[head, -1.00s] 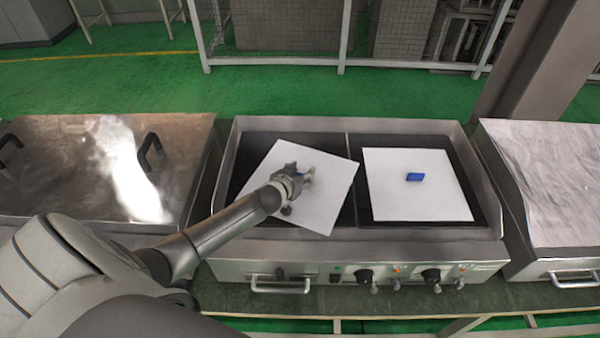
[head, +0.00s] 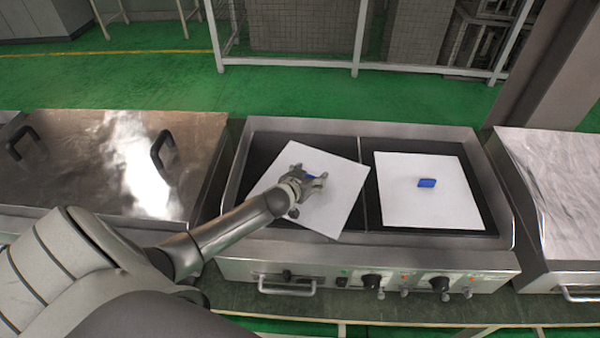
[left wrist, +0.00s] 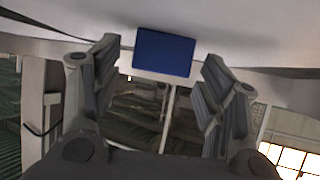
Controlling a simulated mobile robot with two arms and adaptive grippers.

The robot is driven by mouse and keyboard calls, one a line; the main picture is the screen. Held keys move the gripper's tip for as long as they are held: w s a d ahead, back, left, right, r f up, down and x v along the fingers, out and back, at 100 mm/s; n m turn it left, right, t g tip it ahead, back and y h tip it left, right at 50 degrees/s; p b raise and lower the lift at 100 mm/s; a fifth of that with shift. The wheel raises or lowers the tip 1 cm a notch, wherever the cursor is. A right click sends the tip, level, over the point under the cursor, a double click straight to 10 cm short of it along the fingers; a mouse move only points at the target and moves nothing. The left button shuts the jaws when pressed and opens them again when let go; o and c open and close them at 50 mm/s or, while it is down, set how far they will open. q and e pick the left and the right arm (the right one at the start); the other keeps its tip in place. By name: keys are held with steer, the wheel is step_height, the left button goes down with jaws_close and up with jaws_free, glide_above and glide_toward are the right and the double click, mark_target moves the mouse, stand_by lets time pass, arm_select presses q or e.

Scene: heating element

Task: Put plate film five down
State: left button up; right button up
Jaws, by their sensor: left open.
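A white square plate film (head: 338,205) lies turned askew on the left dark heating surface, its near corner reaching the front rim of the heating unit (head: 360,245). My left gripper (head: 318,181) is over its middle, at its small blue block. The gripper mostly hides this block in the head view. In the left wrist view the blue block (left wrist: 164,52) shows between the two open fingers, near their tips, with a gap on either side. A second white plate film (head: 410,210) with a blue block (head: 427,183) lies nearly square on the right heating surface. My right gripper is not in view.
A metal lid with two dark handles (head: 90,165) stands left of the heating unit, and another metal unit (head: 570,200) stands right. Knobs (head: 372,281) and a bar handle line the front. White railing stands behind.

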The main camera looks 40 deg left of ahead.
arm_select(q)
steer(key=v, duration=1.1)
steer(key=shift+f, duration=0.1)
